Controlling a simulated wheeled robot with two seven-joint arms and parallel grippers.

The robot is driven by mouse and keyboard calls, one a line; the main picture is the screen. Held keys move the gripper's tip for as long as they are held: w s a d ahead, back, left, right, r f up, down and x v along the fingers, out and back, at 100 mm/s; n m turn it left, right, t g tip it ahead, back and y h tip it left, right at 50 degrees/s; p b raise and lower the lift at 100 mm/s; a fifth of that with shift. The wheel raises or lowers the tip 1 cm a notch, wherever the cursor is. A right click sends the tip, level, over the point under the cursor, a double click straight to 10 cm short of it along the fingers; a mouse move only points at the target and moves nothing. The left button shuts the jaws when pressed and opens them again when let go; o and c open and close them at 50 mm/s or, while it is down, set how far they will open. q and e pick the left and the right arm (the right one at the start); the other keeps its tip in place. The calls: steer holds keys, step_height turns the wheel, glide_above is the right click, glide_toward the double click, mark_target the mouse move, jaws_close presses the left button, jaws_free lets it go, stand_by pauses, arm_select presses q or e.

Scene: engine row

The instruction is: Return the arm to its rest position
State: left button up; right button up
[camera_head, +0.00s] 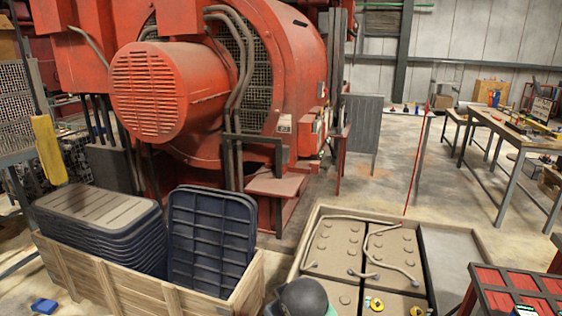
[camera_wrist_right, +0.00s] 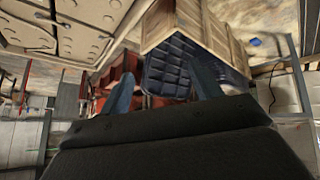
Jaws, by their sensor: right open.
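My right gripper (camera_wrist_right: 163,82) shows in the right wrist view with its two blue-grey fingers spread apart and nothing between them. It is clear of any object. A dark rounded part, which looks like a link of my arm, shows at the bottom edge of the head view; no fingers show there. My left gripper is not in either view.
A wooden crate (camera_head: 172,302) with stacked dark bins (camera_head: 100,225) and an upright navy bin (camera_head: 210,240) stands at front left. A shallow tray (camera_head: 452,262) holds panels and hoses. The red engine (camera_head: 290,60) fills the back.

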steer(key=s+d+f+m+g+h, duration=0.1)
steer(key=s+d+f+m+g, duration=0.1)
steer(key=s+d+f, duration=0.75)
steer(key=s+d+f+m+g, duration=0.25)
steer(key=s+d+f, duration=0.35)
steer(key=s, duration=0.7)
steer(key=s+f+g, duration=0.1)
steer(key=s+f, duration=0.4)
steer(key=s, duration=0.5)
